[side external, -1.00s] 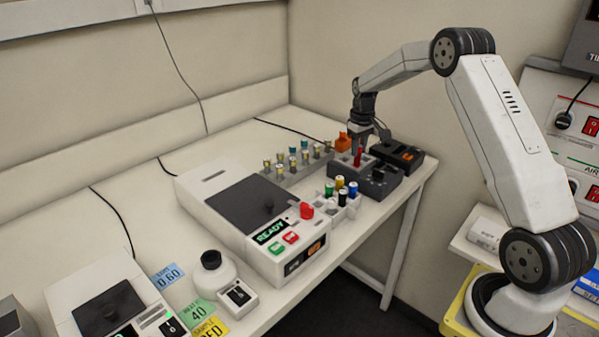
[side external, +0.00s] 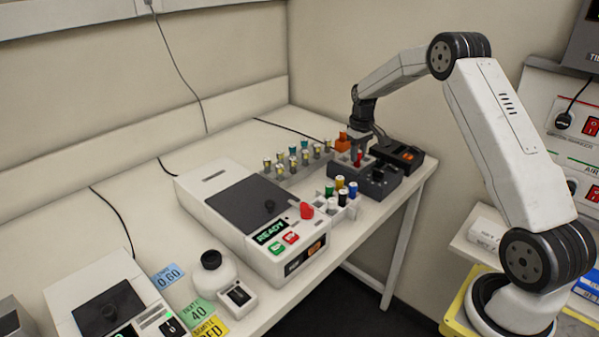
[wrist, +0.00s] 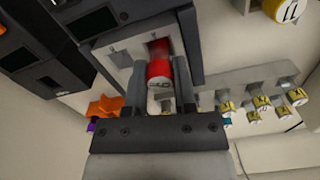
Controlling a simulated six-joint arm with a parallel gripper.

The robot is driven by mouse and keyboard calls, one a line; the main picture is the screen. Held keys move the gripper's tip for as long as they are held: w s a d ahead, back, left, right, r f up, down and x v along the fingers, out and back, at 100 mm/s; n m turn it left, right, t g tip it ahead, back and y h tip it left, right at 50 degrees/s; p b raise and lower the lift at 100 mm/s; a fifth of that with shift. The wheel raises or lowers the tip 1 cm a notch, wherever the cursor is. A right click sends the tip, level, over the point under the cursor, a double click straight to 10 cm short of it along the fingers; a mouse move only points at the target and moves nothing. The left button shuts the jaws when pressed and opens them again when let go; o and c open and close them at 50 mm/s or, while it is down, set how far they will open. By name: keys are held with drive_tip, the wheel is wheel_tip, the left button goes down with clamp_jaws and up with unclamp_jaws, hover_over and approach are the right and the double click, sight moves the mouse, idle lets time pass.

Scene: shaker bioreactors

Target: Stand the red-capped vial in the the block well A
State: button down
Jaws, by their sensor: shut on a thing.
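The red-capped vial (wrist: 159,72) is between the two fingers of my gripper (wrist: 168,85) in the wrist view. My gripper is shut on it. In the side external view the red of the vial (side external: 358,158) shows under my gripper (side external: 360,146), low over the grey block at the back right of the bench. The pale block top (wrist: 118,55) with square wells shows around the vial in the wrist view. The vial overlaps one well, but its lower end is hidden, so I cannot tell how deep it sits. The letters on the wells are too small to read.
A rack with several yellow-capped and teal-capped vials (side external: 292,160) stands left of the block. A smaller rack of coloured vials (side external: 343,198) stands in front. An orange piece (side external: 342,142) and a dark device (side external: 400,154) flank the block. A large READY machine (side external: 250,215) fills the middle bench.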

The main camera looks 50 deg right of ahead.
sight(359, 151)
drive_tip(key=shift+f, duration=0.1)
idle(0.3)
drive_tip(key=shift+c, duration=1.8)
unclamp_jaws()
drive_tip(key=shift+r, duration=3.55)
